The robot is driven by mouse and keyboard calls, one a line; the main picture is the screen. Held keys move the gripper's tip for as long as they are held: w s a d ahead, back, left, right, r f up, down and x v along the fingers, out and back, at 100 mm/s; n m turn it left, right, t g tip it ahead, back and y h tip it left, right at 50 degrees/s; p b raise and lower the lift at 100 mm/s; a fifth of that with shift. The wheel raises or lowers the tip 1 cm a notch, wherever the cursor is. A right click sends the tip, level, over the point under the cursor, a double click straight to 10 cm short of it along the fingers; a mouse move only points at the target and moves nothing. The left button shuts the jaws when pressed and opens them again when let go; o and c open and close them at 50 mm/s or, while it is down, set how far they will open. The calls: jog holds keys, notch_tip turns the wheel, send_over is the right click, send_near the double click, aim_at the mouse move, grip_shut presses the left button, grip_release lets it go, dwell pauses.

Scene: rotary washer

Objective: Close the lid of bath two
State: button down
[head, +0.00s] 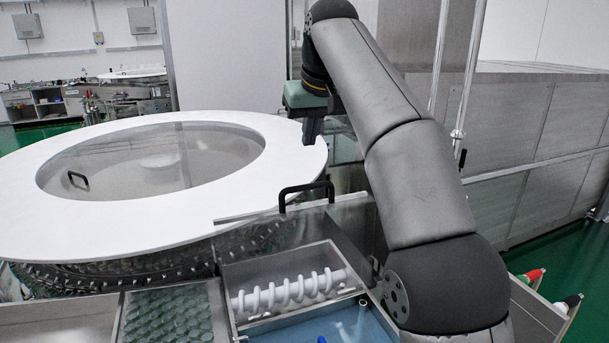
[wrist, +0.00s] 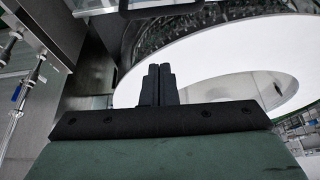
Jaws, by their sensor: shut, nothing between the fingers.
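My gripper (head: 311,139) hangs near the right rim of the big white ring, up and behind a black handle (head: 305,188). Its two dark fingers are together and empty, and they also show in the wrist view (wrist: 160,72). The handle stands on the top edge of a raised metal lid (head: 300,232) behind the open baths; the fingers are apart from it. In front of the lid is an open bath with a white coil (head: 290,295), and nearer is one with a blue interior (head: 350,325). I cannot tell by label which is bath two. A dark handle (wrist: 150,8) crosses the top of the wrist view.
The white rotary washer ring (head: 90,215) fills the left, with a clear window and its own small handle (head: 78,180). A tray of round greenish pieces (head: 168,318) sits left of the coil bath. Vertical metal posts (head: 465,75) stand at the right.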

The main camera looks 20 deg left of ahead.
jog(key=a, duration=0.1)
jog(key=b, duration=0.2)
send_over(303, 205)
jog(key=shift+w+f, duration=0.15)
jog(key=shift+f, duration=2.1)
jog(key=shift+w+f, duration=0.1)
jog(key=shift+f, duration=2.1)
jog(key=shift+s, duration=0.1)
